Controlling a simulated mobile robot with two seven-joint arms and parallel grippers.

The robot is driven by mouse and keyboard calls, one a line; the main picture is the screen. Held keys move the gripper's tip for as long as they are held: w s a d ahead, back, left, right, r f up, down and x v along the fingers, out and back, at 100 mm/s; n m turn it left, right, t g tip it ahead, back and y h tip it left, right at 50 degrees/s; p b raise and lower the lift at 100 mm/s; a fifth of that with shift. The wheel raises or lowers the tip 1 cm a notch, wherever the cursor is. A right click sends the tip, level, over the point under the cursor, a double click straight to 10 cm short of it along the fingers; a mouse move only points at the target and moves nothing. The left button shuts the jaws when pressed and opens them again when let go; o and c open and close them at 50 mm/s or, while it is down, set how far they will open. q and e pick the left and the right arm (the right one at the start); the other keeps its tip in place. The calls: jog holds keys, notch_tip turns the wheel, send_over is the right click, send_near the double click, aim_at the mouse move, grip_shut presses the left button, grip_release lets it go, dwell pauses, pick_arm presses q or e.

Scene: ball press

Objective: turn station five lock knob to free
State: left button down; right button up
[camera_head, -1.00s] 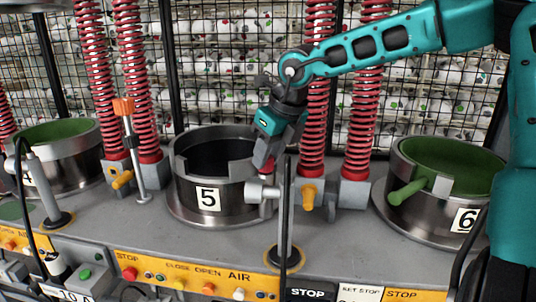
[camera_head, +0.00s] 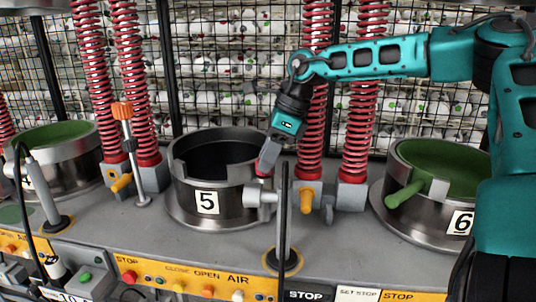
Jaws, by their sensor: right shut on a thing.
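The station five pot is a steel ring (camera_head: 236,212) with a "5" label, open and dark inside. My right gripper (camera_head: 266,163) comes down from above at its right rim. Its fingers are shut on a small red part (camera_head: 262,173), which I take for the station five lock knob. The fingers hide most of that part, so its turn angle cannot be read. A grey cylinder (camera_head: 259,195) on a post sits just below the fingertips. My left gripper is not in view.
A dark upright post (camera_head: 284,225) stands close in front of the gripper. Red springs (camera_head: 313,110) and an orange handle (camera_head: 307,198) are to the right. The station six pot (camera_head: 425,212) with a green handle (camera_head: 404,194) stands further right. A button panel (camera_head: 200,282) runs along the front.

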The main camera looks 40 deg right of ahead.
dwell(0.3)
jog(key=o, duration=1)
jog(key=shift+o, duration=0.2)
